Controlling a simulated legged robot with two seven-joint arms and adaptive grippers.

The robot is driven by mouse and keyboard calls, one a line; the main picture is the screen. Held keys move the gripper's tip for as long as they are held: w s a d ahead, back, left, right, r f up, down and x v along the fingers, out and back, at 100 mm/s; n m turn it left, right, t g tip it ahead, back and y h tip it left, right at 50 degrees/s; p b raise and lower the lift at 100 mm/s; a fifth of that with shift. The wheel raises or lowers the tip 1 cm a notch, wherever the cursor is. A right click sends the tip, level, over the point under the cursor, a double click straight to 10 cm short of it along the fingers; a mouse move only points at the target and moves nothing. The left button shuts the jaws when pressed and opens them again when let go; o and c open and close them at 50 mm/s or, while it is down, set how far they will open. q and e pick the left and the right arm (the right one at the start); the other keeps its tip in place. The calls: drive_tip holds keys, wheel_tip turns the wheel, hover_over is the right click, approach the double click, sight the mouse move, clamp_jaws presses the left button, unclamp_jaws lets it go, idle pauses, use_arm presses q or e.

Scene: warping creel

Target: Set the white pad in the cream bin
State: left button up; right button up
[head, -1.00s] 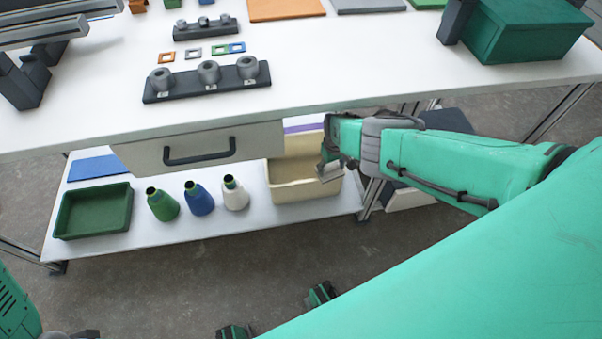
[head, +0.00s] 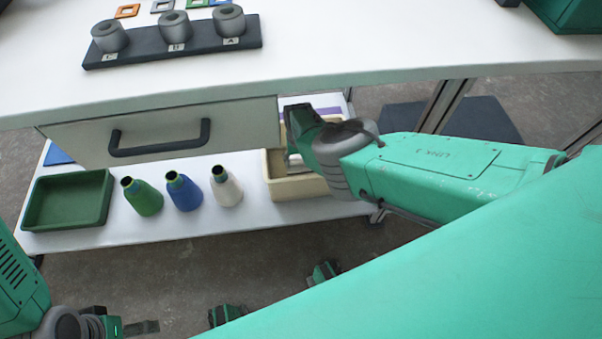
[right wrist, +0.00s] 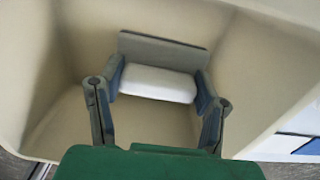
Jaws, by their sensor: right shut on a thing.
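The cream bin (head: 300,187) stands on the lower shelf, right of the bottles, partly hidden behind my right arm. My right gripper (right wrist: 157,88) is shut on the white pad (right wrist: 158,84), which lies across between its two fingers. In the right wrist view the bin's walls (right wrist: 262,65) surround the fingers and pad. I cannot tell whether the pad touches the bin floor. A grey strip (right wrist: 165,47) shows just beyond the pad. In the head view my right gripper (head: 293,158) reaches down into the bin. My left gripper (head: 135,327) shows small at the bottom left, its jaws unclear.
The table edge and a drawer (head: 165,137) with a dark handle lie above the shelf, close to the bin. A green tray (head: 68,200) and green (head: 143,198), blue (head: 184,193) and white (head: 226,187) bottles stand left of the bin. A table leg (head: 445,105) stands to the right.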

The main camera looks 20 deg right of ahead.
sight(299, 172)
drive_tip(key=shift+f+b, duration=2.35)
drive_tip(key=shift+f, duration=0.45)
drive_tip(key=shift+r, duration=0.1)
drive_tip(key=shift+f, duration=0.55)
drive_tip(key=o, duration=1.3)
drive_tip(key=shift+a, duration=0.1)
drive_tip(key=shift+s+f, duration=0.1)
drive_tip(key=shift+s, duration=0.05)
